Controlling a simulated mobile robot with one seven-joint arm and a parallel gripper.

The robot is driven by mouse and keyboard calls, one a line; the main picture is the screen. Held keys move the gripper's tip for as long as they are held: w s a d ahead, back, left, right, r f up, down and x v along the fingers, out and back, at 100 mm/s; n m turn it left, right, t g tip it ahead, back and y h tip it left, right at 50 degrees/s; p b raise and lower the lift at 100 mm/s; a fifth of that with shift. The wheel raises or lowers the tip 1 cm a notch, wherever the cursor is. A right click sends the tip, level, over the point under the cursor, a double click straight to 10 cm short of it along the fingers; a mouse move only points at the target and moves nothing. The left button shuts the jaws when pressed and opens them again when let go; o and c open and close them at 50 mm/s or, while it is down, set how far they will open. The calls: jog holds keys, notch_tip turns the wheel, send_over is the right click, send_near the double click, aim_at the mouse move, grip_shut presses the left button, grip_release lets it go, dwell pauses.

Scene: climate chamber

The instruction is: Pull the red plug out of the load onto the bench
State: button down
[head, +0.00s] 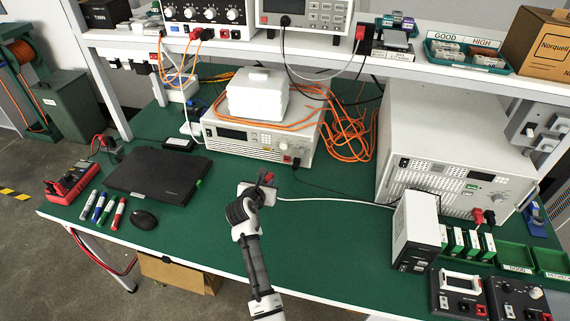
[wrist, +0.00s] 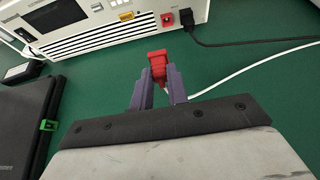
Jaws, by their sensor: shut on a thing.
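The red plug (wrist: 157,66) is between the two purple-grey fingers of my gripper (wrist: 160,88) in the wrist view. My gripper is shut on it, over the green bench (wrist: 235,70). The plug is apart from the white bench instrument (wrist: 85,30), whose front has a red socket (wrist: 167,19) with nothing in it. A black plug (wrist: 187,18) sits beside that socket. In the head view my gripper (head: 266,181) is in front of this instrument (head: 255,143), and the red plug is small there. I cannot tell whether the plug touches the bench.
A white cable (head: 335,200) runs right from my gripper across the bench. A black laptop (head: 158,174), mouse (head: 143,219) and several markers (head: 100,207) lie left. A white power unit (head: 417,228) stands right. Bare bench lies around my gripper.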

jog(key=s+a, duration=0.6)
jog(key=s, duration=0.1)
jog(key=shift+s+a, duration=0.15)
jog(key=shift+a, duration=0.1)
notch_tip(320, 180, down, 7)
jog(key=shift+f+b, duration=0.1)
jog(key=shift+b, duration=0.75)
jog(key=c, duration=1.3)
grip_release()
jog(key=b+v, duration=0.2)
jog(key=v, duration=1.2)
jog(key=shift+d, duration=0.1)
